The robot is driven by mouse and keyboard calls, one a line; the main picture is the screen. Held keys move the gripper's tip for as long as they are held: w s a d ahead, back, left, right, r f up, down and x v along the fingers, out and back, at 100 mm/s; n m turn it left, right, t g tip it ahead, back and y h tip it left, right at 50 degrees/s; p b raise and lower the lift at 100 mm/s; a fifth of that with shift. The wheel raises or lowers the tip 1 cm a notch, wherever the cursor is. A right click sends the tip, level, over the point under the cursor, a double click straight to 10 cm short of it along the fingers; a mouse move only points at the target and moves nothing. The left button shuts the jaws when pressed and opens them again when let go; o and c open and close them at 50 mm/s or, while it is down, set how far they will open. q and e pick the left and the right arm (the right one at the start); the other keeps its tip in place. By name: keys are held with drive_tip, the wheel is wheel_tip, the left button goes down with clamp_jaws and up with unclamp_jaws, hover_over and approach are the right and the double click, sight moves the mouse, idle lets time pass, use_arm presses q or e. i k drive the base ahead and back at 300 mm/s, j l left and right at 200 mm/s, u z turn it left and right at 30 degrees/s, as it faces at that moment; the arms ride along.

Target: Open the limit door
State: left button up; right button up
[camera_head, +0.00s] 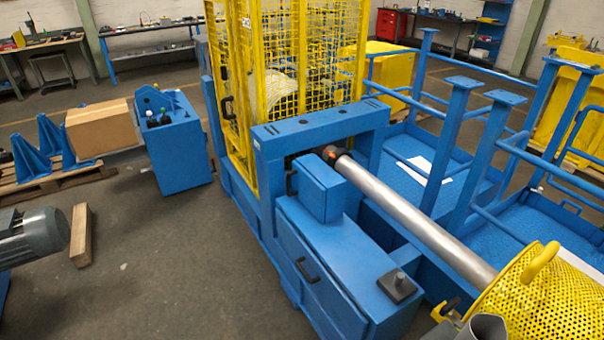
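No part is labelled as the limit door, so I cannot tell for sure which one it is. A small blue box (320,187) sits on the machine below the blue cross-beam, with its front closed. Below it is a long blue cabinet (325,262) whose front panel looks shut and carries a black handle (307,270). The yellow mesh cage (243,75) behind also has a dark handle (227,105) on its left side, and its panels look closed. Neither of my grippers shows in this view.
A steel shaft (410,215) runs from the cross-beam (320,126) to a yellow perforated guard (535,295). Blue railings (460,140) fill the right. A blue control console (177,145) and a grey motor (35,238) stand left. The floor (165,275) between them and the machine is clear.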

sight(307, 190)
drive_tip(key=i+j+z, duration=0.4)
drive_tip(key=i+j, duration=0.15)
drive_tip(key=i, duration=0.2)
drive_tip(key=i+j+z, duration=0.4)
drive_tip(key=i+j, duration=0.25)
drive_tip(key=j, duration=0.1)
